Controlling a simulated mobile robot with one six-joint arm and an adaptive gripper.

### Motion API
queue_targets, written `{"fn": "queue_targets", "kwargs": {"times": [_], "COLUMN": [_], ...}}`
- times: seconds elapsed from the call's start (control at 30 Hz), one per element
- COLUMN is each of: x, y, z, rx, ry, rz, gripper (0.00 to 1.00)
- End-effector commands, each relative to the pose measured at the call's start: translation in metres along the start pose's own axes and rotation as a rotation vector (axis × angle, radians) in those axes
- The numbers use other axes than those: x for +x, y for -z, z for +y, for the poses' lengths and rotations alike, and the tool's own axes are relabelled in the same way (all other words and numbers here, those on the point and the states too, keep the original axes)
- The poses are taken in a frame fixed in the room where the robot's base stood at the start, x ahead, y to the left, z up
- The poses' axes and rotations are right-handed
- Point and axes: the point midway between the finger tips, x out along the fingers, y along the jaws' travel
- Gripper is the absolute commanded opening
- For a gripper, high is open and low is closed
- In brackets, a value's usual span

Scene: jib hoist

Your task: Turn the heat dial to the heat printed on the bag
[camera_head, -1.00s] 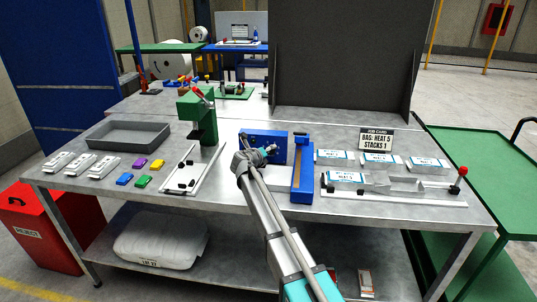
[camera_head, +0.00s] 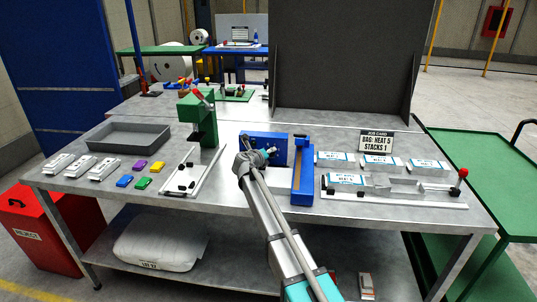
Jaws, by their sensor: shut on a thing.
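A blue control box (camera_head: 278,143), part of a blue and white sealing machine, stands at the middle of the grey bench. My gripper (camera_head: 267,155) is at the front face of the box, shut on the heat dial, which is mostly hidden behind my fingers and wrist. The dial's scale and setting are too small and covered to read. A job card (camera_head: 376,141) behind the bags reads "BAG: HEAT 5 STACKS 1". White bags with blue-edged labels lie on the right, one of them at the front (camera_head: 346,180); their print is too small to read surely.
A blue sealing bar (camera_head: 302,183) stands just right of my gripper. A green press (camera_head: 203,125) and a white slide fixture (camera_head: 190,172) are on the left. A grey tray (camera_head: 128,135) and several small blocks lie farther left. A dark panel (camera_head: 340,60) rises behind.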

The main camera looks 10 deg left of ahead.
Motion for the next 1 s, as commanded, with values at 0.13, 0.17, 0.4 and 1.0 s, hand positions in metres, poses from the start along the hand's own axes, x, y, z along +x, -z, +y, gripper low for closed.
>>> {"fn": "queue_targets", "kwargs": {"times": [0.13, 0.17, 0.4, 1.0], "x": [0.0002, 0.0002, 0.0001, 0.0004], "y": [-0.0002, -0.0002, -0.0002, 0.0017], "z": [-0.0001, -0.0002, -0.0018, -0.0056], "rx": [0.009, 0.013, 0.081, 0.521], "ry": [-0.005, -0.007, -0.038, -0.249], "rz": [0.001, 0.001, 0.005, 0.031], "gripper": [0.04, 0.04, 0.04, 0.04]}}
